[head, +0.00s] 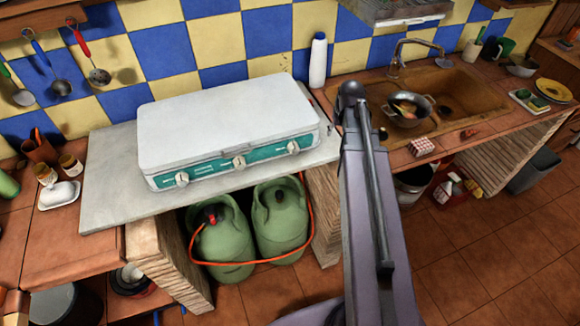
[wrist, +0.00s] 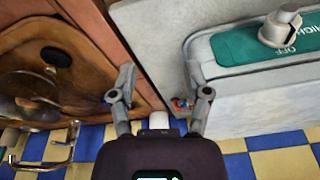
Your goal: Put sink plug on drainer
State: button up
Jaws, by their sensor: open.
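In the head view, my dark arm reaches up over the counter between stove and sink, and its end hides the gripper. In the wrist view, my gripper (wrist: 161,97) is open, with its fingers apart and nothing held between them. The brown sink (head: 455,88) lies right of my arm and also shows at the left of the wrist view. A small dark round piece, possibly the sink plug (wrist: 57,57), lies on the sink's brown surface, left of my gripper; it also shows beside my arm (head: 383,133). I cannot clearly identify the drainer.
A pan (head: 408,121) with food sits at the sink, below the faucet (head: 398,55). A white stove (head: 228,125) stands left of my arm. A white bottle (head: 318,62) stands by the wall.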

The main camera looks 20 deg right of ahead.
jog(key=s+a+n+g, duration=0.1)
jog(key=s+a, duration=0.4)
jog(key=a, duration=0.4)
jog(key=s+a+g, duration=0.1)
jog(key=s+a, duration=0.4)
jog(key=a, duration=0.5)
jog(key=shift+a+f+n, duration=0.2)
jog(key=shift+n, duration=0.2)
